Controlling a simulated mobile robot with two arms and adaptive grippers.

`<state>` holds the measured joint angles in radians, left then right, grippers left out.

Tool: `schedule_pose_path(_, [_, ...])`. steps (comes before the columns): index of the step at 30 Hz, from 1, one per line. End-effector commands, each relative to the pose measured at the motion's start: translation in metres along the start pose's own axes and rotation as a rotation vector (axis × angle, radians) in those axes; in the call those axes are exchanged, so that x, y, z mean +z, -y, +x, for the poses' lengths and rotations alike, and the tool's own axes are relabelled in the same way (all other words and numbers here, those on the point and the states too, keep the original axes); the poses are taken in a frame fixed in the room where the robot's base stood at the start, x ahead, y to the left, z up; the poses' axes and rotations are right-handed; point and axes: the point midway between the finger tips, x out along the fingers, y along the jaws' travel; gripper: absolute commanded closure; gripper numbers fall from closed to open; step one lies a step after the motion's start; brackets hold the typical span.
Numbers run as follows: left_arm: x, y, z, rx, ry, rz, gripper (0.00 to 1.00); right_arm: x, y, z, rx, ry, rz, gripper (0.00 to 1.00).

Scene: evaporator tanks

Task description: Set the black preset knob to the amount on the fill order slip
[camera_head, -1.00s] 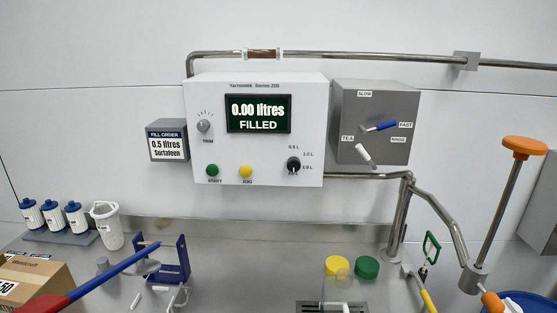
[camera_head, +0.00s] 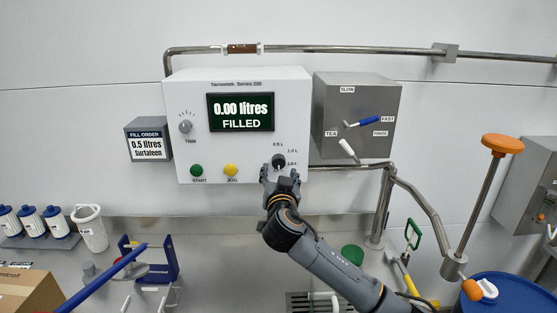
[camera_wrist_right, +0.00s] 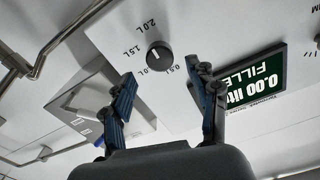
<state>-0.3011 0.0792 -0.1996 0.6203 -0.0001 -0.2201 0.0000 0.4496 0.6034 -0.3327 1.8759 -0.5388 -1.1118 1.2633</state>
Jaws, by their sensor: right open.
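The black preset knob (camera_head: 279,161) is on the lower right of the white control box, with litre labels around it. The knob shows clearly in the right wrist view (camera_wrist_right: 159,56); I cannot surely read which label its mark faces. The fill order slip (camera_head: 147,146) reads 0.5 litres Surtafeen. The display (camera_head: 240,112) reads 0.00 litres FILLED. My right gripper (camera_head: 280,175) is open in front of the knob's lower part. In the right wrist view its fingers (camera_wrist_right: 166,80) are apart and empty, with the knob ahead between them. My left gripper is out of view.
The green start button (camera_head: 196,170) and yellow jog button (camera_head: 231,170) are left of the knob. The trim dial (camera_head: 185,127) is above them. A grey lever box (camera_head: 335,110) and a steel pipe (camera_head: 385,200) stand to the right. Several bottles (camera_head: 32,221) stand left.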

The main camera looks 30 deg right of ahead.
Motion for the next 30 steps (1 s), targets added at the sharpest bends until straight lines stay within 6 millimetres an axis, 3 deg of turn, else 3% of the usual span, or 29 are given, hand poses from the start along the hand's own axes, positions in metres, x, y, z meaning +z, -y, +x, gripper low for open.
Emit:
schedule_pose_path(3, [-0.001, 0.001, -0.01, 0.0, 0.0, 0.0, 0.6, -0.003, 0.0, 0.023, 0.003, 0.0, -0.002, 0.41])
schedule_pose_path(9, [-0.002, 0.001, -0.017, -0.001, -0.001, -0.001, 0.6, -0.001, 0.0, 0.046, 0.001, 0.0, -0.001, 0.41])
schedule_pose_path(22, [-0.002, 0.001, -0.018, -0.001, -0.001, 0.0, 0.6, 0.001, 0.0, 0.055, 0.0, 0.001, 0.0, 0.41])
schedule_pose_path(23, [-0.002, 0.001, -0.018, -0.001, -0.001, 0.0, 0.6, 0.001, 0.0, 0.055, 0.0, 0.001, 0.0, 0.43])
schedule_pose_path(30, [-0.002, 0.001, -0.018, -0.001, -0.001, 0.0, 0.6, 0.001, 0.0, 0.055, 0.0, 0.001, 0.0, 0.92])
